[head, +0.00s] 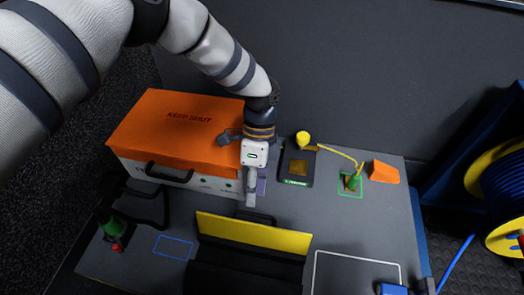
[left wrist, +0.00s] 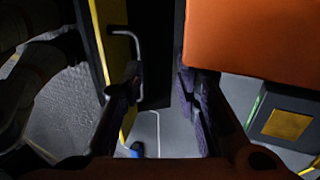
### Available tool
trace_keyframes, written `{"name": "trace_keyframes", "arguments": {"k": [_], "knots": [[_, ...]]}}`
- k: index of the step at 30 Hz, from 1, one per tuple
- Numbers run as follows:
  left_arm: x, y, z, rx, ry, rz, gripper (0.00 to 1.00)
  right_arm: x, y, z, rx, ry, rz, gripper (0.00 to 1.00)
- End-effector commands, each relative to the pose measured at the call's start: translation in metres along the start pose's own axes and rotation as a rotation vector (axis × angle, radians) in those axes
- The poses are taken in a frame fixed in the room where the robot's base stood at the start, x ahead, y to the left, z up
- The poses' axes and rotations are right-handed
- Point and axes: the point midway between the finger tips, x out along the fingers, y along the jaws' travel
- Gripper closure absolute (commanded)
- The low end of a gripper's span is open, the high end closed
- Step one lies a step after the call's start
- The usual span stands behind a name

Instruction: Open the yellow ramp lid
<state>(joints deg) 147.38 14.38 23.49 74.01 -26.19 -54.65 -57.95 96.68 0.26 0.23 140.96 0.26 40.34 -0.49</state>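The yellow ramp lid (head: 255,232) is a long yellow panel along the far side of a black ramp body (head: 245,275) at the front middle of the table. A dark handle (head: 257,218) shows at its far edge. In the left wrist view the lid (left wrist: 112,35) and its bent handle (left wrist: 138,42) are left of centre. I cannot tell how far the lid is tilted. My left gripper (head: 250,198) points down just behind the handle, beside the orange-lidded case. In the left wrist view its fingers (left wrist: 160,98) are apart with nothing between them. My right gripper is not in view.
A case with an orange "KEEP SHUT" lid (head: 175,125) stands close left of my gripper. A black device (head: 297,165), a green plug (head: 352,182) and an orange wedge (head: 384,172) are right. A white-outlined area (head: 355,272) is mostly clear. A cable reel (head: 500,200) stands far right.

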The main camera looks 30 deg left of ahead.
Motion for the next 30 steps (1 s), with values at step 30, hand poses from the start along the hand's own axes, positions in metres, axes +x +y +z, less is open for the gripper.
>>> {"name": "trace_keyframes", "arguments": {"k": [30], "knots": [[-0.065,-0.069,-0.001,0.000,0.001,-0.006,0.71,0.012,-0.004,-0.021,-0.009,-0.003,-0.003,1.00]]}}
